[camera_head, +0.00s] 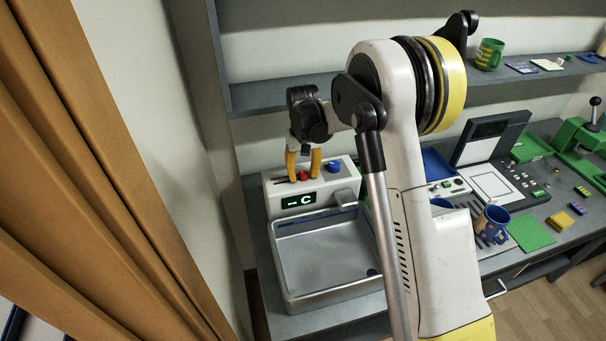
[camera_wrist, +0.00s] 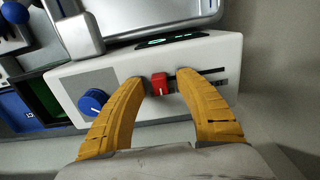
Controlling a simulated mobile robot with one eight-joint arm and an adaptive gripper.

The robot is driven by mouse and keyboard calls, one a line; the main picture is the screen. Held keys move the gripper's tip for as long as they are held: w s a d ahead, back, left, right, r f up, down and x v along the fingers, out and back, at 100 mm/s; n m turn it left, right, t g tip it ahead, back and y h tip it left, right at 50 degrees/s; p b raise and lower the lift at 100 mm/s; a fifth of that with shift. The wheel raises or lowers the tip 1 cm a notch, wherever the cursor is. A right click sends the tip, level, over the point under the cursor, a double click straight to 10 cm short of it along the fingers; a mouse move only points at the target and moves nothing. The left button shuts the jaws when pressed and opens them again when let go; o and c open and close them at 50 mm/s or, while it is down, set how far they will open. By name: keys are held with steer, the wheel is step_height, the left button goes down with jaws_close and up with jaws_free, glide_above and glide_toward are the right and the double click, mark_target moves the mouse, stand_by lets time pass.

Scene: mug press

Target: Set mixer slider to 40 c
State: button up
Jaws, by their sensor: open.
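The mixer (camera_head: 313,190) is a white box behind the metal basin. Its red slider knob (camera_wrist: 159,84) sits in a dark slot (camera_wrist: 190,77), toward the slot's left part in the wrist view. The red knob (camera_head: 303,175) also shows between my fingers in the head view. The display (camera_head: 298,200) reads "-- C". A blue round knob (camera_wrist: 93,102) is on the same panel. My gripper (camera_wrist: 162,80) is open, with one yellow finger on each side of the red knob and a gap to each. Whether the fingertips touch the panel is unclear.
The metal basin (camera_head: 283,292) lies in front of the mixer, with a spout (camera_head: 344,197) over it. A shelf (camera_head: 275,97) runs above. A blue mug (camera_head: 493,222) stands on the right of the counter. An orange curtain (camera_head: 75,150) hangs at left.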

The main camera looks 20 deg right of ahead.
mark_target(289, 181)
jaws_close()
steer(key=a, duration=0.4)
steer(key=shift+a+b, duration=0.15)
steer(key=shift+b, duration=0.2)
steer(key=shift+d, duration=0.2)
jaws_free()
steer(key=shift+r, duration=0.1)
